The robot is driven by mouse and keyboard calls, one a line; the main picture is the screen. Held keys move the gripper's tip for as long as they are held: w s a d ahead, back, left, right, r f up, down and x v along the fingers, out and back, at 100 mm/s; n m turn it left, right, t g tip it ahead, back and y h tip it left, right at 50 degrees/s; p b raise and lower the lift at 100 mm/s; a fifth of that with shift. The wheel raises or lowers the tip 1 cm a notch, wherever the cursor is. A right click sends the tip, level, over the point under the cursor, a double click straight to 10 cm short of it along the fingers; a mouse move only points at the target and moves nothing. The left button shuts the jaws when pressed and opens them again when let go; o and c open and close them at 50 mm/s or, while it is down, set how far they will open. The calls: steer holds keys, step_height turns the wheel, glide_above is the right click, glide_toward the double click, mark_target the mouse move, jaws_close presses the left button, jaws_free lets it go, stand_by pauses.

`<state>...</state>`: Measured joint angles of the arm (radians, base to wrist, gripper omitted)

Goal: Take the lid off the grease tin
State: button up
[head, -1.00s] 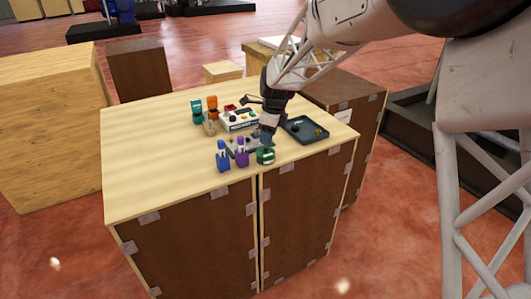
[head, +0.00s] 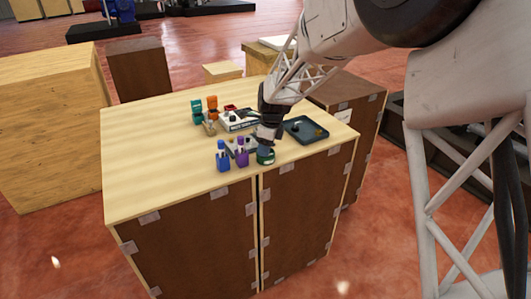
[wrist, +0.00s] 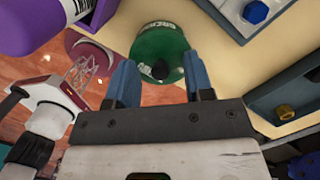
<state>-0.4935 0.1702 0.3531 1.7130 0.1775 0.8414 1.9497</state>
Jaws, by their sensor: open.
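The green grease tin (head: 265,160) stands near the front edge of the wooden table, below my gripper (head: 265,146). In the wrist view the tin (wrist: 150,38) is seen from above, with white lettering on its side and a dark round knob (wrist: 160,70) on its lid. My gripper (wrist: 160,82) is open and empty. Its two blue fingers are on either side of the knob in the picture. I cannot tell whether they are down at its height. The lid appears to be on the tin.
A purple bottle (head: 242,155) and a blue bottle (head: 222,158) stand left of the tin. A dark tray (head: 318,139) with small parts lies to the right. A white box (head: 234,124), teal bottle (head: 197,112) and orange bottle (head: 212,108) stand behind. The table's left side is clear.

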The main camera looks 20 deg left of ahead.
jaws_close()
stand_by(0.3)
steer(key=shift+r, duration=0.2)
steer(key=shift+r, duration=0.55)
step_height(320, 180, up, 2)
steer(key=s+d, duration=0.4)
steer(key=s, duration=0.3)
steer(key=s+d+r, duration=0.1)
steer(key=s+d, duration=0.3)
steer(key=s, duration=0.3)
steer(key=shift+r, duration=0.25)
